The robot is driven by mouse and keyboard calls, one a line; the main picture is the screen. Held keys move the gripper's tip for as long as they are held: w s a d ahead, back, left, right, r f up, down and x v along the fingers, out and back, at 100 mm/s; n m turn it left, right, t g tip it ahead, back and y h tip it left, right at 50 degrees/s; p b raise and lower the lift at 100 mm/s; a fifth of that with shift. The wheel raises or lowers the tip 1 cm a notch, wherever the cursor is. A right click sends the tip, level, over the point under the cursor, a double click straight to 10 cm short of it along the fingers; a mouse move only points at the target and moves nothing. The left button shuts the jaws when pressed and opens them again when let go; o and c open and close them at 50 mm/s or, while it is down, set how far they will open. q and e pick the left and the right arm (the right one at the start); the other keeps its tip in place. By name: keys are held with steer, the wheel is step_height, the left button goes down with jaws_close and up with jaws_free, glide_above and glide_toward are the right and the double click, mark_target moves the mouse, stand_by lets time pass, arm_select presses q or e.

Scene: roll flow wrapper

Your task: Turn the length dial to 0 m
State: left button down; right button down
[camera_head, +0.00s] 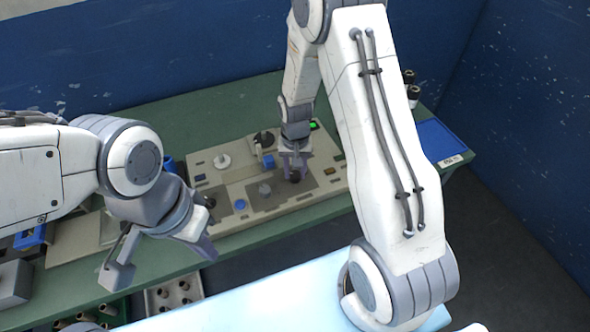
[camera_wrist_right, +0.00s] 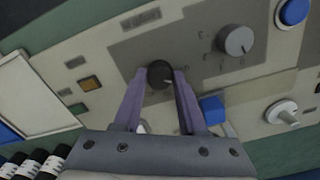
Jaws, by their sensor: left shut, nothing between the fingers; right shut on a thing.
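A control panel (camera_head: 225,180) lies on the green table. My right gripper (camera_head: 295,172) reaches down to its right half. In the right wrist view, the right gripper (camera_wrist_right: 158,80) is shut on a black dial (camera_wrist_right: 160,72), one finger on each side. I cannot read this dial's setting or label, and the fingers hide part of its scale. A grey dial (camera_wrist_right: 236,40) with a marked scale stands apart from the fingers; it also shows in the head view (camera_head: 264,189). My left gripper (camera_head: 160,258) is shut and empty, left of the panel near the table's front edge.
A blue button (camera_wrist_right: 293,12), a blue block-like part (camera_wrist_right: 212,108) and a pale knob (camera_wrist_right: 283,115) sit near the held dial. A blue tray (camera_head: 440,138) lies at the table's right end.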

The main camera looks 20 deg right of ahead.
mark_target(295, 174)
steer(key=n, duration=0.4)
steer(key=shift+n, duration=0.3)
stand_by(0.3)
steer(key=shift+c, duration=2.3)
jaws_free()
steer(key=shift+r, duration=0.15)
step_height(295, 174, up, 10)
steer(key=shift+r, duration=0.15)
